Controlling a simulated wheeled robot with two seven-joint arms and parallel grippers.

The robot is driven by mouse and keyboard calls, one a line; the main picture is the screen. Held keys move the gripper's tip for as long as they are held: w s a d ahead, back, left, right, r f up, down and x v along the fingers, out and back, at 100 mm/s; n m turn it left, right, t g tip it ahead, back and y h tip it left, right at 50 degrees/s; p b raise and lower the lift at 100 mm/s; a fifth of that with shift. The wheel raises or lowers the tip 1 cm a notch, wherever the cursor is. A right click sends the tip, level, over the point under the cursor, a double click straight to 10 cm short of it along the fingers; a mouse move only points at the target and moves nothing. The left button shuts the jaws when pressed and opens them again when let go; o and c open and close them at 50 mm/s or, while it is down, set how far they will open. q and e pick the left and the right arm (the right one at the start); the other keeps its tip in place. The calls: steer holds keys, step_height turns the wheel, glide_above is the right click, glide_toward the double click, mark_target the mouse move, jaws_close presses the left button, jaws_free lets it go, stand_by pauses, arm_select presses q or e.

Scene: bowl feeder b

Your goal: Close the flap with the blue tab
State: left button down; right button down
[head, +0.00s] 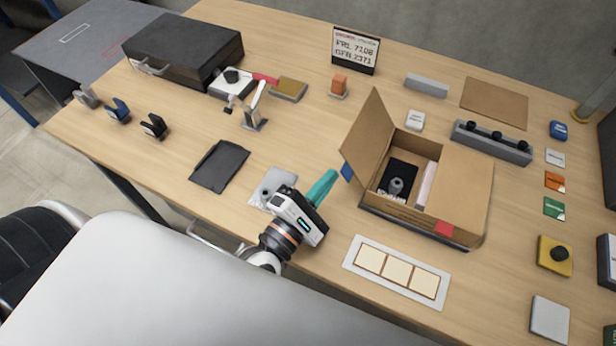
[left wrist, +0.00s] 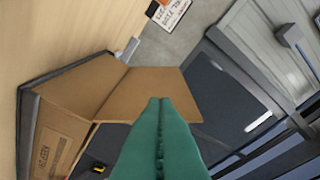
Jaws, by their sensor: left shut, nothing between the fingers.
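A cardboard box (head: 408,216) stands on the table right of centre. Its left flap (head: 371,140) stands up, tilted outward, and carries a blue tab (head: 347,171) at its near lower corner. Its right flap (head: 459,190) lies flat across the right part of the box. My left gripper (head: 325,186) has teal fingers, is shut and empty, and is just left of the blue tab, apparently apart from it. In the left wrist view the shut fingers (left wrist: 160,103) overlap the raised flap (left wrist: 137,84); contact cannot be told. The blue tab is not visible there. My right gripper is not in view.
A red tab (head: 444,228) is on the box's front. Inside are a black piece with a grey knob (head: 396,187) and a pale strip (head: 426,184). A grey pouch (head: 268,188) lies beside my left gripper, and a white card tray (head: 351,258) lies in front of the box.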

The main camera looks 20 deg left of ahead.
arm_select(q)
steer(key=shift+d+r, duration=0.3)
steer(key=shift+d, duration=0.2)
steer(key=shift+d+r+m+h+p, duration=0.3)
steer(key=shift+r+m+p, duration=0.45)
steer(key=shift+p, duration=0.75)
steer(key=shift+s+d+f+m+g+p, duration=0.1)
steer(key=shift+d+f+m+g+p, duration=0.4)
steer(key=shift+d+m+p, duration=1.3)
steer(key=shift+s+d+f+m+g+p, duration=0.1)
steer(key=shift+d+f+m+g+p, duration=0.4)
steer(key=shift+d+m+p, duration=1.35)
steer(key=shift+s+d+f+m+g+p, duration=0.1)
steer(key=shift+d+f+m+g+p, duration=0.2)
steer(key=shift+d+f+m+p, duration=1.4)
steer(key=shift+d+r+n+p, duration=0.55)
steer(key=shift+d+r, duration=0.25)
steer(key=shift+r, duration=0.2)
